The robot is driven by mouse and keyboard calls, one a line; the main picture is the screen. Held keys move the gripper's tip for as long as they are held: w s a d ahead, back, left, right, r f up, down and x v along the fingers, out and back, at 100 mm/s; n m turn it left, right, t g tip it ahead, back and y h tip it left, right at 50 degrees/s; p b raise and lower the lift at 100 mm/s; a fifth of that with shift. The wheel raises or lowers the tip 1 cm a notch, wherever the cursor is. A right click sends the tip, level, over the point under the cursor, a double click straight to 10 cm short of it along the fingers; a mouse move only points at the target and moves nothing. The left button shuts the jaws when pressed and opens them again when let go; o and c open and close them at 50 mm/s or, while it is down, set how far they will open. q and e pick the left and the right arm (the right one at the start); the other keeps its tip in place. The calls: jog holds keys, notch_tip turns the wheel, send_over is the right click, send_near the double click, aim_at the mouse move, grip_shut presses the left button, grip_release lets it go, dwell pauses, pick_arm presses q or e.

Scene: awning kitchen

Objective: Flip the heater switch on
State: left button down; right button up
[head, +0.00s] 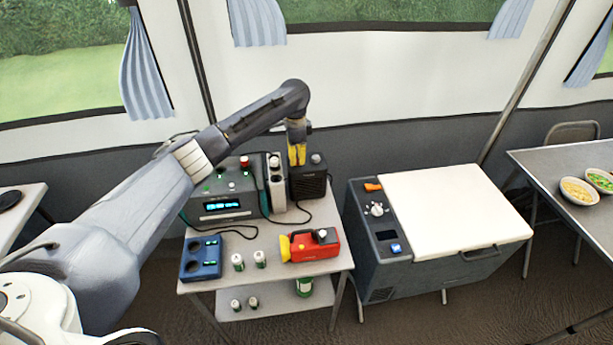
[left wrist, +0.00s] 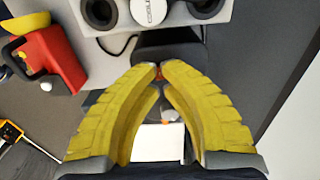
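My left gripper (head: 297,155) points down at the small black box (head: 310,182) with a front grille at the back right of the small table. This box may be the heater; I see no label on it. In the left wrist view the yellow fingers (left wrist: 158,72) have their tips together, with nothing clearly held. A small orange-red spot shows right at the tips; it may be the switch, and its position cannot be told. The fingers hide part of the box top, where a pale knob (head: 316,158) shows. My right gripper is not in view.
A grey unit with a lit display (head: 221,206) and a slim silver device (head: 276,185) stand left of the box. A red and yellow lantern (head: 312,245) lies in front. A cooler with a white lid (head: 450,210) stands to the right.

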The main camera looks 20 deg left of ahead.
aim_at(297, 163)
pick_arm(q)
jog(key=shift+f, duration=0.7)
dwell(0.4)
jog(key=shift+r, duration=3.55)
jog(key=shift+a, duration=0.1)
